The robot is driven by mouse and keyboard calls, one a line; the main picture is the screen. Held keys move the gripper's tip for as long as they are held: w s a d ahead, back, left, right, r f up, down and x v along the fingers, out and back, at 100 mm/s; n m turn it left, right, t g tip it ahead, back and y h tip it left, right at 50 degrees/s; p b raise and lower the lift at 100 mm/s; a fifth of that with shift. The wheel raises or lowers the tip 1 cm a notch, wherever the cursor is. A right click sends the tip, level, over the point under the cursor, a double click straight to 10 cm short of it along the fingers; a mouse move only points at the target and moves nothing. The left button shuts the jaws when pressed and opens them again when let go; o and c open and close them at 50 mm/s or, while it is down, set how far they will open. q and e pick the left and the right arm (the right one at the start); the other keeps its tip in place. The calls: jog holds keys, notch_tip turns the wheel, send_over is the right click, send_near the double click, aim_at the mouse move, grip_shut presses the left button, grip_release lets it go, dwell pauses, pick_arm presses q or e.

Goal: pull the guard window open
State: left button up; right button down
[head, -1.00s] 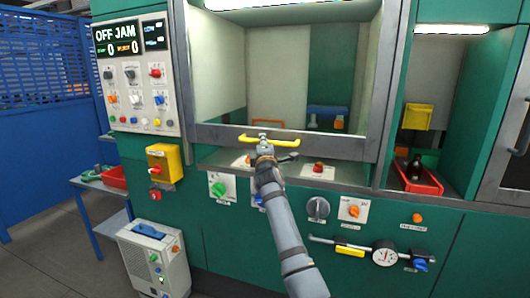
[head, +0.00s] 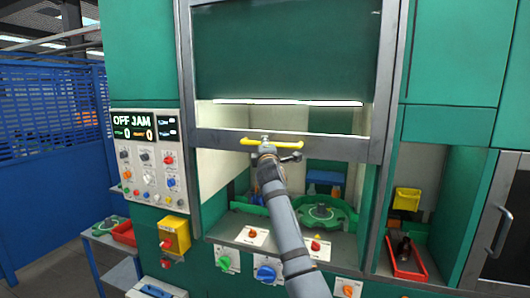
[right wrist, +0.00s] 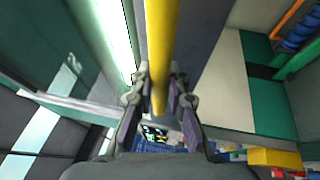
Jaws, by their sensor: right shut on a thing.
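The guard window (head: 225,144) is a grey-framed sash on the green machine, and it stands partly raised with an open gap below its lower rail. A yellow handle bar (head: 290,147) is fixed on that rail. My right gripper (head: 265,149) is at the handle's middle. In the right wrist view the yellow bar (right wrist: 161,50) runs between the two fingers of my right gripper (right wrist: 159,92), which are closed on it. My left gripper is in no view.
Behind the gap are green round fixtures (head: 322,213) and a blue block (head: 325,177). A control panel (head: 147,160) is at left. A red bin (head: 407,262) with a dark bottle stands in the right bay. Knobs line the front below the opening.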

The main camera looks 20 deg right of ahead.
notch_tip(320, 180, up, 6)
jog(key=p, duration=0.2)
jog(key=shift+p, duration=0.35)
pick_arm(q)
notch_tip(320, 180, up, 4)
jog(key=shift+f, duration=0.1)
pick_arm(e)
jog(key=shift+f, duration=0.1)
jog(key=c, duration=1.3)
grip_release()
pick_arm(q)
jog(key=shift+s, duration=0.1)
pick_arm(e)
jog(key=v, duration=1.2)
